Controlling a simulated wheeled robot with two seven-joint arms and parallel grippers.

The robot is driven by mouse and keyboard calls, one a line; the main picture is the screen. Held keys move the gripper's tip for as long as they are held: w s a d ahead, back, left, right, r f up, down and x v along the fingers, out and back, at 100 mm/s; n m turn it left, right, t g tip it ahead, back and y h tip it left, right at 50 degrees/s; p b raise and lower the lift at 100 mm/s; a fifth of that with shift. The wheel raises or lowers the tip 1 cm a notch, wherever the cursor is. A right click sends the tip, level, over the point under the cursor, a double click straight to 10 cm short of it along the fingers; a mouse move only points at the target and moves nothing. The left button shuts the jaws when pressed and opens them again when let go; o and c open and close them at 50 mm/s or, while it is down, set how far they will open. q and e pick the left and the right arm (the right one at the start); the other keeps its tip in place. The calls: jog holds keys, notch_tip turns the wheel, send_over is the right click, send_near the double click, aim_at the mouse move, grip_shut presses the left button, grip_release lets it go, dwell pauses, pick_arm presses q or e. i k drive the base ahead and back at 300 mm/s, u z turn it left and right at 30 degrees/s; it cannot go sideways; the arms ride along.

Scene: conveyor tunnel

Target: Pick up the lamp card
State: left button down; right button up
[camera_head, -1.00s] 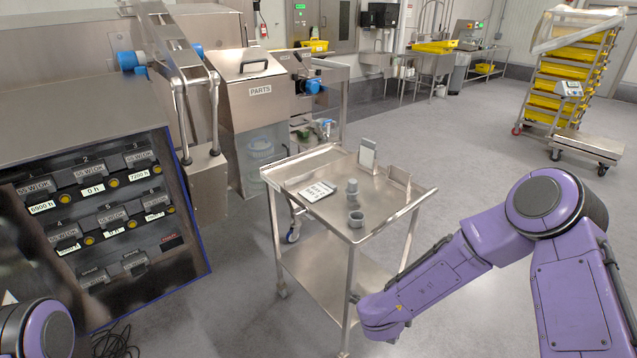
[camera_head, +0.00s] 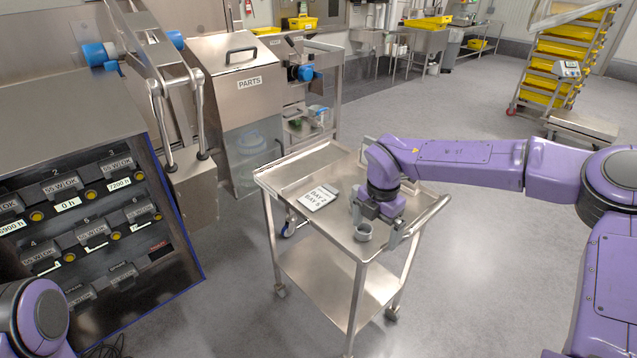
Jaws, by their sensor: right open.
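A white card with dark lettering (camera_head: 318,197), the only card I can see clearly, lies flat on the top shelf of the steel cart (camera_head: 305,163), left of its middle. I cannot tell for sure that it is the lamp card. My right gripper (camera_head: 376,228) is open and points down over the right part of the cart top, to the right of the card and apart from it. A grey cup (camera_head: 363,232) sits below and between its fingers; I cannot tell whether they touch it. My left gripper is out of view.
A panel with lamp modules and hour labels (camera_head: 80,215) stands at the left. A steel PARTS bin (camera_head: 235,85) is behind the cart. Open floor (camera_head: 480,270) lies to the right.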

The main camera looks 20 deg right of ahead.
aim_at(315, 200)
jog(key=i, duration=1.05)
jog(key=u, duration=0.05)
